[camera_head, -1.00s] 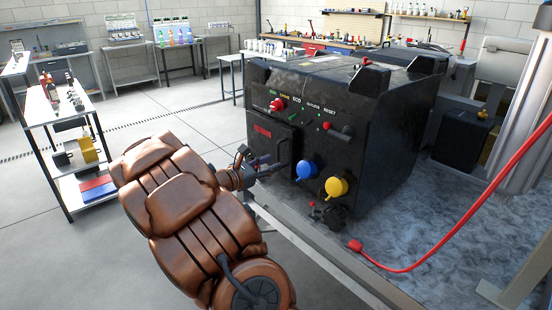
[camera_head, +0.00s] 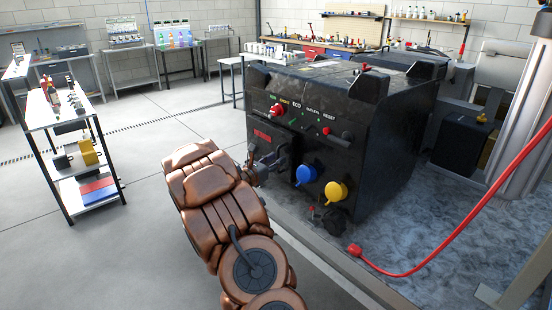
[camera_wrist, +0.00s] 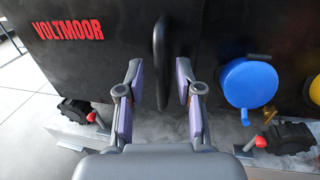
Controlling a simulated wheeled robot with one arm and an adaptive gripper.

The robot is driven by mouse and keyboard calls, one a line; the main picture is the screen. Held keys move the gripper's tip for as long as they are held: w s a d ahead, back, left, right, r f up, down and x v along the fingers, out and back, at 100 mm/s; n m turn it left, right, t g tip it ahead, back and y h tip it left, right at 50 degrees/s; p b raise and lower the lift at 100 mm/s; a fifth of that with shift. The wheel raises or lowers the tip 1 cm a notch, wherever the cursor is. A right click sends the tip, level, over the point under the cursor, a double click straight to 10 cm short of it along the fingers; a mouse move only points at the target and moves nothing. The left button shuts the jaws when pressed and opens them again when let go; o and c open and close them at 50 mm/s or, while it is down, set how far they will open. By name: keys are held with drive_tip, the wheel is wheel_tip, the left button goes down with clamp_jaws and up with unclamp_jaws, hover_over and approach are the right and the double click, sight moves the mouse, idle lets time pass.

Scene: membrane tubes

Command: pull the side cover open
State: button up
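The side cover (camera_wrist: 90,60) is a dark panel with red VOLTMOOR lettering. It shows in the wrist view and, partly hidden by my arm, on the front of a black machine (camera_head: 392,140) in the head view. The cover looks closed. A black upright bar handle (camera_wrist: 161,55) stands out from it. My gripper (camera_wrist: 159,72) is open, with one finger on each side of the handle and visible gaps between. In the head view my gripper (camera_head: 280,160) is at the cover, and the handle is hard to make out.
A blue round cap (camera_head: 305,174) and a yellow one (camera_head: 336,190) sit right of the cover. A red cable (camera_head: 440,255) runs along the floor at the right. A white shelf (camera_head: 75,120) stands at the left. Open floor lies between shelf and machine.

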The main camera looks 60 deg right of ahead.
drive_tip(key=shift+d, duration=0.3)
clamp_jaws()
idle(0.6)
